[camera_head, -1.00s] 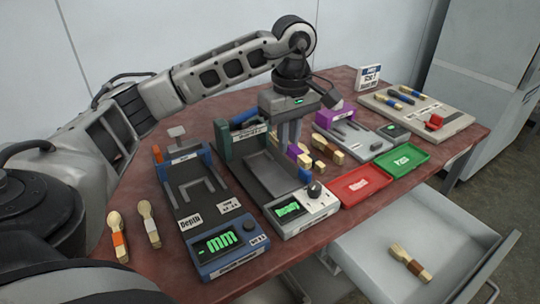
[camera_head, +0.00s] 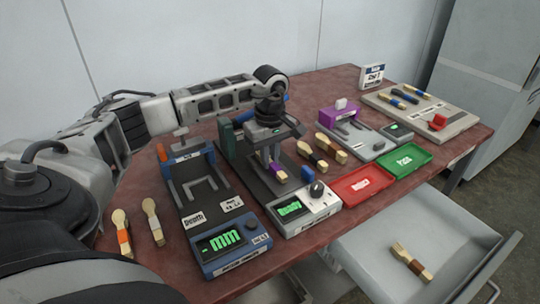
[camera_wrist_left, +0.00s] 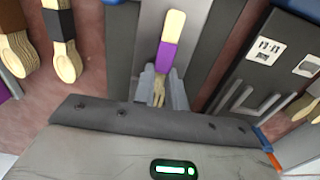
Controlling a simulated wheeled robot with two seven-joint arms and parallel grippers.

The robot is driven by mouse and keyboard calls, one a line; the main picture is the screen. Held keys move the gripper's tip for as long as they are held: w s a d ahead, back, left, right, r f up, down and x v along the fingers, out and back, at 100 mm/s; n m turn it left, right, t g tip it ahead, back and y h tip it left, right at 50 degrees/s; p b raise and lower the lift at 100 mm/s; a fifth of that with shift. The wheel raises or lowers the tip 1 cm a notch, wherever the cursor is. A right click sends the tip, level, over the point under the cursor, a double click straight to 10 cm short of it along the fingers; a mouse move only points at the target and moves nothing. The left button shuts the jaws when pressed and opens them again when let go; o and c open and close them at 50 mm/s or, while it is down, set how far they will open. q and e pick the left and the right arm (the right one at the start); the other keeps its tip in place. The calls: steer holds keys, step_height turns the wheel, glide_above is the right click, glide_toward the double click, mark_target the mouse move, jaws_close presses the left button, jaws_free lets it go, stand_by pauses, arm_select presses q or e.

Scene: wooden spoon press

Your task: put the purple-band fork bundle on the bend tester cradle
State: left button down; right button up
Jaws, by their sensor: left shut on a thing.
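The purple-band fork bundle (camera_head: 275,169) is in my left gripper (camera_head: 267,158), over the dark bed of the middle grey tester (camera_head: 257,185). In the left wrist view the bundle (camera_wrist_left: 168,56) has a pale end, a purple band and fork tines between the fingers (camera_wrist_left: 162,92). My left gripper is shut on the tine end. The middle tester has a lit display, a knob, a green block at its back and a blue block at its front right. I cannot tell whether the bundle touches the bed. My right gripper is not in view.
A blue depth gauge (camera_head: 206,208) stands left, with two bundles (camera_head: 122,238) beside it. Dark-banded bundles (camera_head: 331,149) lie right of the middle tester, near a purple device (camera_head: 341,112). Red (camera_head: 365,185) and green (camera_head: 404,160) trays are right. An open drawer (camera_head: 445,232) holds one bundle.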

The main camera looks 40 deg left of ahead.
arm_select(q)
steer(key=shift+f, duration=0.1)
steer(key=shift+f, duration=0.15)
steer(key=c, duration=1.4)
jaws_free()
steer(key=shift+c, duration=0.2)
steer(key=shift+r, duration=0.25)
step_height(320, 180, up, 12)
